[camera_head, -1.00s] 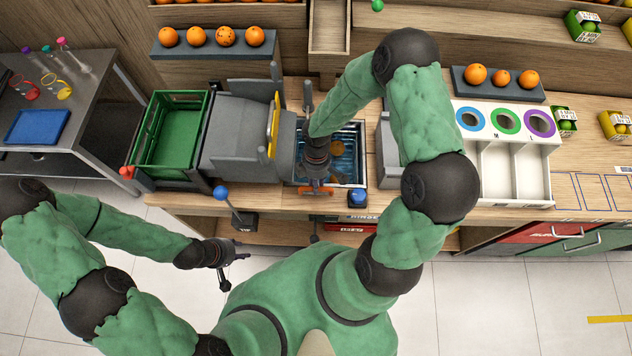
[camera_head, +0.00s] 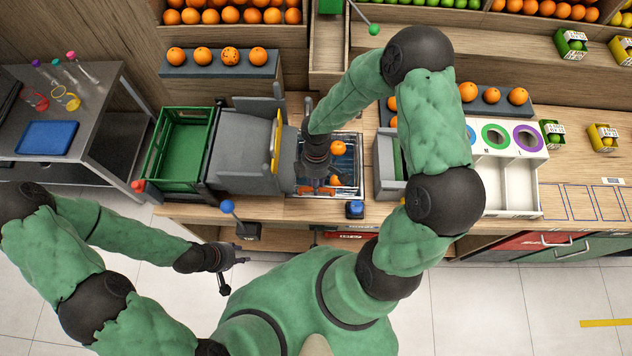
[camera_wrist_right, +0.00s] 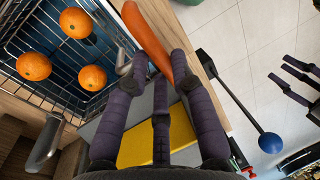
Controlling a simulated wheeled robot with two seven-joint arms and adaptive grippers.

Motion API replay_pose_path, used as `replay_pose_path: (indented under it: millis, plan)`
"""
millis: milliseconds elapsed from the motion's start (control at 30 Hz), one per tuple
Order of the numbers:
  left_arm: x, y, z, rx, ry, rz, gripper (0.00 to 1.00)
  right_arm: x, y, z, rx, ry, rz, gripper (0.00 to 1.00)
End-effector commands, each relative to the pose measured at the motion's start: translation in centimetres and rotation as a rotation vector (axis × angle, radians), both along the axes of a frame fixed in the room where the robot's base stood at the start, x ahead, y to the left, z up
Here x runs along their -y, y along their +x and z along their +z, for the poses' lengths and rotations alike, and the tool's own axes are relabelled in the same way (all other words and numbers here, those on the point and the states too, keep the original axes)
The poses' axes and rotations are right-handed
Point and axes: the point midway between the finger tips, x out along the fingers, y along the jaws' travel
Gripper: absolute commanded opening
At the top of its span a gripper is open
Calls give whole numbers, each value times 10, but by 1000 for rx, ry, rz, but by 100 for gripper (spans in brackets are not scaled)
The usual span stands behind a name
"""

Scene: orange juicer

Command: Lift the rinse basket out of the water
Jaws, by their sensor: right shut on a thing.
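The wire rinse basket (camera_head: 352,187) is at the water tank in the middle of the counter, with oranges inside. In the right wrist view three oranges (camera_wrist_right: 92,78) sit in its wire mesh, with blue water beyond. My right gripper (camera_head: 318,186) is over the basket's near side, and its fingers (camera_wrist_right: 164,82) are shut on the basket's orange handle (camera_wrist_right: 148,36). The basket appears raised near the tank's rim; its exact clearance is hard to tell. My left gripper (camera_head: 236,270) is open and empty, in front of the counter.
A green crate (camera_head: 208,115) and grey machine (camera_head: 240,148) stand left of the tank. A blue button (camera_head: 354,208) sits at its front right. A blue-knobbed lever (camera_head: 228,207) stands at the counter's front edge. A white sorting box (camera_head: 520,185) is at the right.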

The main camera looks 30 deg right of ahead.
Motion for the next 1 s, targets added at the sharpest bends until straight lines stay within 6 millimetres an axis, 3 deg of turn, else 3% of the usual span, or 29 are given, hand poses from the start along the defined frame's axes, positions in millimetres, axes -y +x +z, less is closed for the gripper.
replay_pose_path:
  millis: [133,167,233,667,1000]
  plan:
    - [0,0,0,-1,0,0,40,2,6,4,13,-4,-4,0]
    - [0,0,0,-1,0,0,40,2,6,4,13,-4,-4,30]
    - [0,0,0,-1,0,0,40,2,5,4,12,-3,-4,49]
    - [0,0,0,0,0,0,40,2,5,7,10,-3,-3,49]
    - [0,0,0,0,0,0,40,8,15,65,13,-4,-4,49]
